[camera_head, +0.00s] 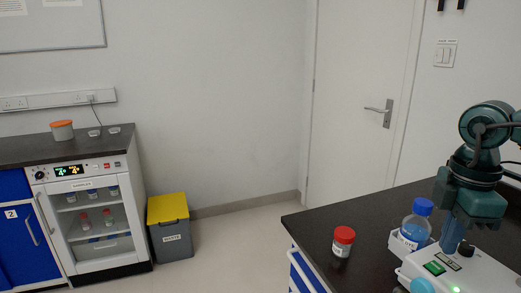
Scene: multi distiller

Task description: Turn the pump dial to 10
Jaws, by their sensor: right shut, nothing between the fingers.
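The white pump (482,276) is at the lower right on the dark bench, cut off by the picture's edge. A small dark knob (467,250), which looks like its dial, sits on top, beside a green switch (435,268). The dial's reading is too small to tell. My right gripper (451,248) points down over the pump, just left of the knob. Its fingers are shut with nothing between them. I cannot tell whether they touch the pump. My left gripper is not in view.
A blue-capped bottle (412,232) stands in a white holder left of my right gripper. A red-lidded jar (343,242) stands near the front of the dark bench (318,225). The bench behind them is clear. A yellow-lidded bin (170,225) and a glass-door cabinet (90,215) are across the room.

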